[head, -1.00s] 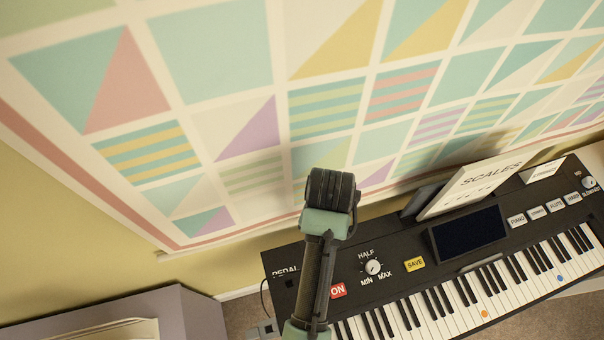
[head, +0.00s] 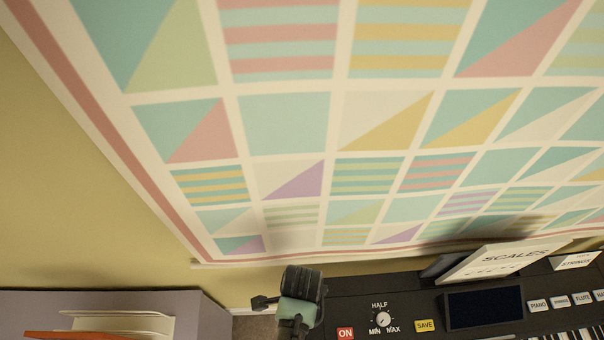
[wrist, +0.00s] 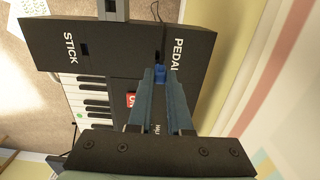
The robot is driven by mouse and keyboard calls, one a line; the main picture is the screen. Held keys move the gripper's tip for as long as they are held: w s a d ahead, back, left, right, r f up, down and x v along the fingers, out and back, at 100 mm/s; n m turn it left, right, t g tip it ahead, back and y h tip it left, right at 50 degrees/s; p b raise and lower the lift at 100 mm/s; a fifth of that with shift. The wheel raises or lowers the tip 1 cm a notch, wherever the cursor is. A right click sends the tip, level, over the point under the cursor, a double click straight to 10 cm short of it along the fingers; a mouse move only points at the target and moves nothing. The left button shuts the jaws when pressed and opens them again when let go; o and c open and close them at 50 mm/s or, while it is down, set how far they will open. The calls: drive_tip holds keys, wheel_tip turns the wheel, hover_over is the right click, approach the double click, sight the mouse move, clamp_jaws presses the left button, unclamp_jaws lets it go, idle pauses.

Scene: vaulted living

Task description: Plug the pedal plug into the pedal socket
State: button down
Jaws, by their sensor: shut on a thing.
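My gripper (wrist: 160,82) is shut on a small blue piece, which appears to be the pedal plug (wrist: 160,73), between its fingertips. Most of the plug is hidden by the fingers. The fingertips are over the keyboard's black end panel (wrist: 120,45), close to the PEDAL lettering (wrist: 177,55). A small dark opening beside that lettering, apparently the pedal socket (wrist: 157,57), lies just beyond the plug in the wrist view. I cannot tell whether plug and socket touch. In the head view, the fingers and socket are not clearly visible.
A second dark opening (wrist: 84,50) is beside the STICK lettering. A grey block (wrist: 112,10) is at the panel's far edge, with a thin dark cable (wrist: 155,10) nearby. The patterned wall hanging (head: 285,125) is close behind. A mauve cabinet (head: 205,315) stands left.

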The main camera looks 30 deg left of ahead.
drive_tip(key=shift+r+p, duration=0.1)
drive_tip(key=shift+p, duration=0.2)
drive_tip(key=shift+f+b, duration=1.05)
drive_tip(key=shift+f, duration=0.75)
drive_tip(key=shift+f+b, duration=0.45)
drive_tip(key=shift+f, duration=0.9)
idle(2.5)
drive_tip(key=c, duration=0.8)
unclamp_jaws()
drive_tip(key=shift+o, duration=0.2)
drive_tip(key=shift+r, duration=0.1)
wheel_tip(320, 180, up, 13)
drive_tip(key=shift+f, duration=0.1)
